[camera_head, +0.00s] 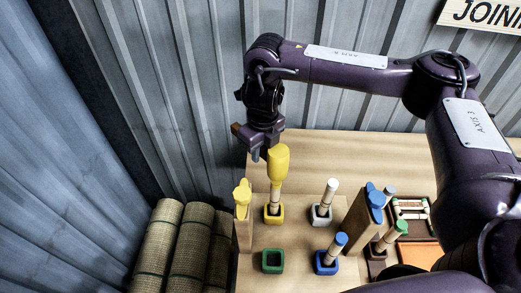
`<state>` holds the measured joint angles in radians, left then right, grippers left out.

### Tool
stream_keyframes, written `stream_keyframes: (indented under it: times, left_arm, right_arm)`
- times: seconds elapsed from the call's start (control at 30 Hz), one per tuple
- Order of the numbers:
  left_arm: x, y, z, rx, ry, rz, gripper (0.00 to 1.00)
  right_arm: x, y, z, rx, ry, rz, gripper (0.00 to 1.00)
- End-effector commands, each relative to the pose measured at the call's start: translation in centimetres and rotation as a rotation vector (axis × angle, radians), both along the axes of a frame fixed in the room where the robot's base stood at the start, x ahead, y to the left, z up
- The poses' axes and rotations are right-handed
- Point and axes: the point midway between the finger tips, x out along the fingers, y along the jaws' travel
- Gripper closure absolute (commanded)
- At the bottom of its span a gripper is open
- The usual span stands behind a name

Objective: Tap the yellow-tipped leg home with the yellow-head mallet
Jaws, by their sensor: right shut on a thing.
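My right gripper (258,140) reaches in over the back left of the bench and is shut on the yellow-head mallet. The mallet's yellow head (278,163) is beside and below the fingers, and its handle is mostly hidden. A banded pale leg (276,193) stands in the yellow socket (273,214), leaning slightly. The mallet head overlaps the leg's top, so its yellow tip cannot be told apart. I cannot tell whether head and leg touch. My left gripper is not in view.
A wooden post with a yellow top (242,197) stands left of the yellow socket. White-tipped (329,190), blue-tipped (335,247) and green-tipped (398,232) legs stand to the right. A blue-topped wooden post (375,196) rises between. The green socket (271,262) is empty. Rolled mats (160,243) stand at left.

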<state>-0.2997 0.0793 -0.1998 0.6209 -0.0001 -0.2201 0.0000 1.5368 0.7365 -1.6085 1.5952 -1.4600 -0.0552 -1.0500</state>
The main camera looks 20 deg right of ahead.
Motion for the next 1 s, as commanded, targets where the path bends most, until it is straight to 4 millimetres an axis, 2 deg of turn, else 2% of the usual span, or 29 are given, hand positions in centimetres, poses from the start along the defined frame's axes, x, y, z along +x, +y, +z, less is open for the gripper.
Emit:
stream_keyframes:
  times: [0.17,0.53,1.0]
  left_arm:
    - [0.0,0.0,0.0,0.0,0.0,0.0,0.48]
    - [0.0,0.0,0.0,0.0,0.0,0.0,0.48]
    - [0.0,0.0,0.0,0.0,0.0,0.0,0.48]
  right_arm:
    - [0.1,0.0,0.8,-0.001,-0.004,0.001,1.0]
    - [0.1,0.0,4.7,-0.001,-0.004,0.0,1.0]
    - [0.0,0.0,5.1,0.0,-0.001,0.0,1.0]
